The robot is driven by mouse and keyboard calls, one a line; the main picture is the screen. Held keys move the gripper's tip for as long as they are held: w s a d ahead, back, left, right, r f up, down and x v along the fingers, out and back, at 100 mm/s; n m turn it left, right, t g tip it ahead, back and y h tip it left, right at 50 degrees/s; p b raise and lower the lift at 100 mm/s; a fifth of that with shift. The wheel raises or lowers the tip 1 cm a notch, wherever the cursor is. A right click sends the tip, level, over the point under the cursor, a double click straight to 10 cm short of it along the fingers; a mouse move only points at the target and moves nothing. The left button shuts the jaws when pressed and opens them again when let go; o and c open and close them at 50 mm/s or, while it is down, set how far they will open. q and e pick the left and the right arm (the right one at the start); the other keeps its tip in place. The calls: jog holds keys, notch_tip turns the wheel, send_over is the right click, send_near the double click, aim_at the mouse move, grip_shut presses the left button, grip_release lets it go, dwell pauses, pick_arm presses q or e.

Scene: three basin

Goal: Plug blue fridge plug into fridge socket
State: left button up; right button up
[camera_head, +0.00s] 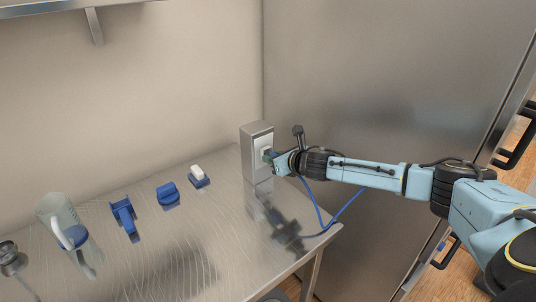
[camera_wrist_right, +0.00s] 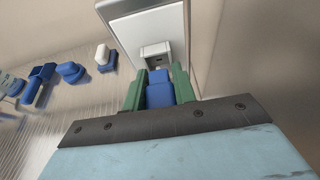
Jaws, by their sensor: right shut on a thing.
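The fridge socket is on a grey metal box (camera_head: 257,140) that stands at the back right of the steel table. In the right wrist view the socket (camera_wrist_right: 155,52) is a light plate with a dark opening. My right gripper (camera_head: 272,156) is at the box's front. It is shut on the blue fridge plug (camera_wrist_right: 159,90), which sits between the green fingers just in front of the socket. I cannot tell whether the plug touches or enters it. A blue cable (camera_head: 318,210) hangs from the gripper. My left gripper is not in view.
Several items stand along the steel table (camera_head: 185,255): a clear jug (camera_head: 60,220), a blue holder (camera_head: 124,216), a blue block (camera_head: 167,194) and a white-topped blue block (camera_head: 199,176). A tall grey fridge panel (camera_head: 390,90) stands right of the table.

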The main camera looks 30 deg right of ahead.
jog(key=shift+w+r, duration=0.1)
jog(key=shift+r, duration=0.1)
grip_shut()
jog(key=shift+p, duration=0.4)
jog(key=shift+r, duration=0.1)
jog(key=shift+w+p, duration=0.1)
jog(key=shift+p, duration=0.2)
jog(key=shift+r, duration=0.1)
jog(key=shift+s, duration=0.2)
jog(key=shift+s+f, duration=0.3)
jog(key=shift+s, duration=0.05)
dwell(0.5)
